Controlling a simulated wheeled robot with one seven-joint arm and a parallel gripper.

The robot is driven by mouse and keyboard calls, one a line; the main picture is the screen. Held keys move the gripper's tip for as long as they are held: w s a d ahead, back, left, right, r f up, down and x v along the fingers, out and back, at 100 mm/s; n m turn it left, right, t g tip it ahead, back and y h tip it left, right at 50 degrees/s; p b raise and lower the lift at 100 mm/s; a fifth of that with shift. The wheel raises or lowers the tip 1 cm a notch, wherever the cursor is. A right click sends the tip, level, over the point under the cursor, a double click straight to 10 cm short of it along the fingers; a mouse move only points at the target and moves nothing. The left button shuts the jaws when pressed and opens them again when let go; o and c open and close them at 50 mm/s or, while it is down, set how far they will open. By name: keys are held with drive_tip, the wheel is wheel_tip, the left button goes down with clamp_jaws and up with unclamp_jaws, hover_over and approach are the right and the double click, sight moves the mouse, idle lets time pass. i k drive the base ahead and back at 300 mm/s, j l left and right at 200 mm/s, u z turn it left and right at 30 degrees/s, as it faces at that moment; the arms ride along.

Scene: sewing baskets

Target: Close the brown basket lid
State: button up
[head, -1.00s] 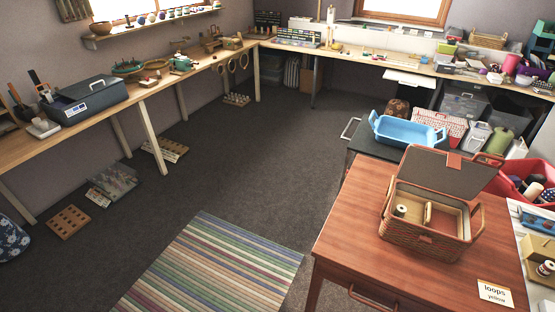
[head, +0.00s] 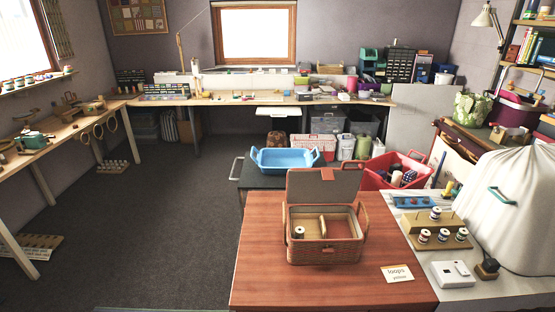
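The brown wicker basket (head: 325,252) stands on the reddish wooden table in front of me. Its brown lid (head: 322,184) is open and stands up at the back of the basket. Inside are a pale lining, a divider and a thread spool (head: 299,232) at the left. Its handles stick out at the left and right sides. My gripper is not in view.
The table (head: 262,262) is clear left of the basket; a card reading "loops yellow" (head: 397,273) lies at its front right. A blue tray (head: 284,160) sits behind. Spool racks (head: 437,233) and a white covered shape (head: 515,205) are at the right. Dark floor is free at the left.

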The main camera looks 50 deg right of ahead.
sight(323, 185)
drive_tip(key=l+z, duration=0.1)
drive_tip(key=l, duration=0.45)
drive_tip(key=l+z, duration=0.1)
drive_tip(key=l, duration=0.45)
drive_tip(key=i+l+z, duration=0.1)
drive_tip(key=l, duration=0.45)
drive_tip(key=l+z, duration=0.15)
drive_tip(key=l, duration=0.4)
drive_tip(key=i+l+z, duration=0.1)
drive_tip(key=l, duration=0.4)
